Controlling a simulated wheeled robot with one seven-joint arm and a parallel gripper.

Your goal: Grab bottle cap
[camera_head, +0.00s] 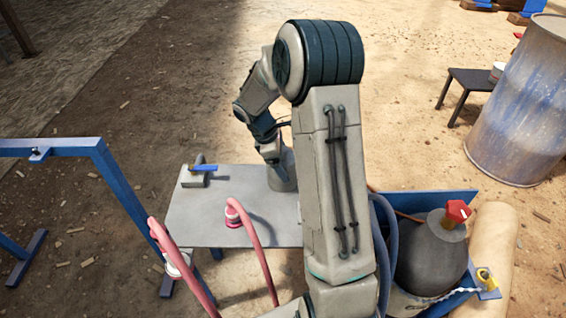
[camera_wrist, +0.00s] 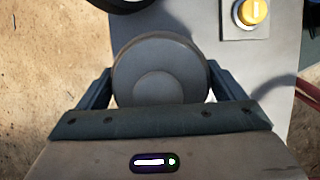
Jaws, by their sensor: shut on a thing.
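In the wrist view, a grey round cap (camera_wrist: 160,58) with a smaller raised disc on its face fills the space between the two dark fingers of my gripper (camera_wrist: 159,84). A finger lies against it on the left and on the right, and its lower edge is hidden by the gripper body. In the head view, the grey cap (camera_head: 284,178) shows partly behind my arm, at the far part of the grey table (camera_head: 195,225). My fingers are hard to make out there. I cannot tell whether the cap touches the tabletop.
A grey block with a blue lever (camera_head: 204,168) sits at the table's far left. Pink curved hoses (camera_head: 250,235) rise in front. A dark gas bottle with a red valve (camera_head: 457,212) stands right. A blue frame (camera_head: 98,150) is left. The wrist view shows a yellow knob (camera_wrist: 254,11).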

